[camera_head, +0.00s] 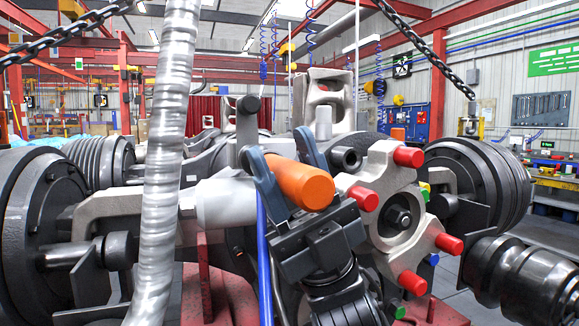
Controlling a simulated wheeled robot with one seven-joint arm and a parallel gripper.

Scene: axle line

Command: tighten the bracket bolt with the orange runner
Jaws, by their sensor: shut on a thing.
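The orange runner (303,185) is a thick orange cylinder, its round end facing the camera. My gripper (277,143) is shut on it, with one blue-grey finger on each side; its black body is below and to the right. The runner's far end is hidden behind the fingers and the grey metalwork. A dark round-headed part (248,104) stands upright above the left finger, and a dark socket-like cylinder (347,158) shows to the right of the runner. I cannot tell which part is the bracket bolt, or whether the runner touches it.
A pale hub (386,180) with several red caps (449,243) stands close to the right of my gripper. Dark drums flank the axle at left (40,225) and right (480,175). A silver hose (165,150) crosses the left foreground. Chains hang above; open floor shows at right.

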